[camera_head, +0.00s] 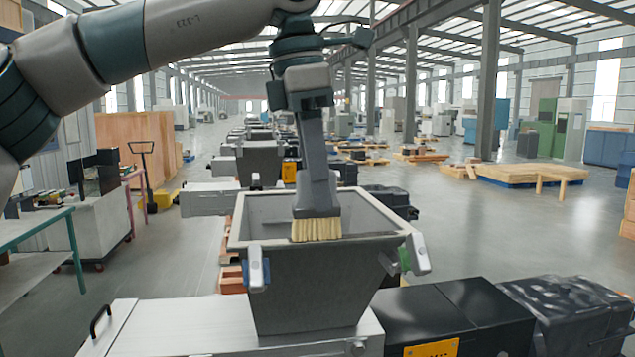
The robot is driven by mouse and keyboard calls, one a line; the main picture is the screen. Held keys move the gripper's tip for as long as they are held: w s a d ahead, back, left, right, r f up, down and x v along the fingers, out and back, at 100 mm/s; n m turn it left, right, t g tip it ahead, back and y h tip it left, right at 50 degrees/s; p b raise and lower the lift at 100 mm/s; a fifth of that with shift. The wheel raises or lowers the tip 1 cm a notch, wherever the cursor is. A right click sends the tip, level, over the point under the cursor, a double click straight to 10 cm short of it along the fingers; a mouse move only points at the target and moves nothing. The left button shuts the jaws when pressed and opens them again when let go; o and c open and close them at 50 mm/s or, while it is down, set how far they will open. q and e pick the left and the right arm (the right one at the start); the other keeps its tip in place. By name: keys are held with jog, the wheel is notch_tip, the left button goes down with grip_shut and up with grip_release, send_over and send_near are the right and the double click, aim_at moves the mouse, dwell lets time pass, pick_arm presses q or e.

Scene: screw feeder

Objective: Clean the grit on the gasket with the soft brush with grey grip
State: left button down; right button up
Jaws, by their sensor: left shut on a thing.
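My left gripper (309,106) is shut on the soft brush's grey grip (316,175) and holds it nearly upright, bristles down. The pale bristles (317,230) are over the near side of the grey hopper's open top and overlap its near rim in the picture. I cannot tell whether they touch it. The hopper's pale rim (275,243) is where a gasket strip would be; I cannot make out the gasket apart from it. A thin dark patch (383,236) shows on the near rim right of the bristles; I cannot tell if it is grit. My right gripper is not in view.
The hopper (315,290) stands on a white feeder housing (140,330). Clamps (257,268) and (418,254) stick out at its near corners. Black boxes (455,315) stand to the right. A teal-framed bench (40,230) is at left. Open floor (500,230) lies at right.

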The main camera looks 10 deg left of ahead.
pick_arm(q)
jog(key=shift+f, duration=0.25)
dwell(0.3)
jog(key=shift+d, duration=0.15)
jog(key=shift+w+d, duration=0.2)
jog(key=shift+d, duration=0.1)
jog(key=shift+w+d+p, duration=0.25)
jog(key=shift+d+p, duration=0.1)
jog(key=shift+d, duration=0.25)
jog(key=shift+d, duration=0.1)
